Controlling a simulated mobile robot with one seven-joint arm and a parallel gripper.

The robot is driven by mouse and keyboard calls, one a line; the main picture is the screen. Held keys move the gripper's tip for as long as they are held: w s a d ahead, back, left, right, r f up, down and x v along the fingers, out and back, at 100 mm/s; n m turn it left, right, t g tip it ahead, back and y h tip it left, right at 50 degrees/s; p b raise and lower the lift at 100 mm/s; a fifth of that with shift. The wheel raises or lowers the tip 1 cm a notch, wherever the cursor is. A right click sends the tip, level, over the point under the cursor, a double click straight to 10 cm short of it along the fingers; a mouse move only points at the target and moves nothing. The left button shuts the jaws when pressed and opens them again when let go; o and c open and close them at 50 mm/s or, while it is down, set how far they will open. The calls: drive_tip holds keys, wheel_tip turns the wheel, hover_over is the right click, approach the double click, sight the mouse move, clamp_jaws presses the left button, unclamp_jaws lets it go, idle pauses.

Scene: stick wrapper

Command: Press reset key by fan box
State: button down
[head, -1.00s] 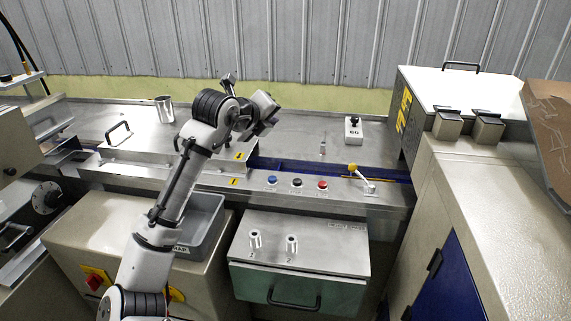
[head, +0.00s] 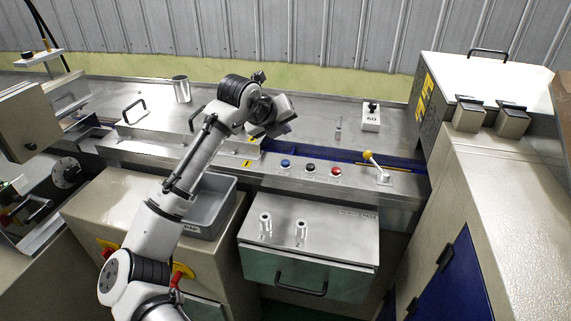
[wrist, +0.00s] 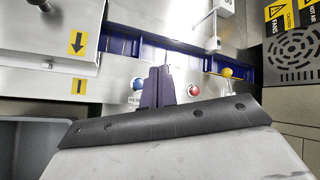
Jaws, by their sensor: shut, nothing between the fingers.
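A row of push buttons sits on the steel front panel: a blue button (head: 285,164), a black button (head: 311,168) and a red button (head: 336,171). In the head view my gripper end (head: 277,128) is above the panel, left of the buttons. The fan box (head: 428,100), with yellow labels, stands at the right; its vent shows in the wrist view (wrist: 292,50).
A lever with a yellow knob (head: 368,155) stands right of the red button. A white block (head: 371,121) with a black knob is behind it. A grey bin (head: 211,222) and a drawer unit (head: 345,230) with two small posts are in front.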

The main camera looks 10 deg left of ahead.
sight(284, 166)
wheel_tip(284, 166, down, 7)
drive_tip(key=b, duration=0.4)
drive_tip(key=shift+f, duration=0.15)
drive_tip(key=shift+f+b, duration=0.15)
drive_tip(key=shift+b, duration=0.15)
idle(1.5)
drive_tip(key=shift+f, duration=0.3)
drive_tip(key=shift+f+b, duration=0.45)
drive_tip(key=shift+b, duration=0.1)
idle(0.5)
drive_tip(key=shift+r, duration=0.1)
drive_tip(key=shift+r+p, duration=0.6)
drive_tip(key=shift+r, duration=0.2)
drive_tip(key=shift+r+p, duration=1.6)
drive_tip(key=shift+r, duration=0.9)
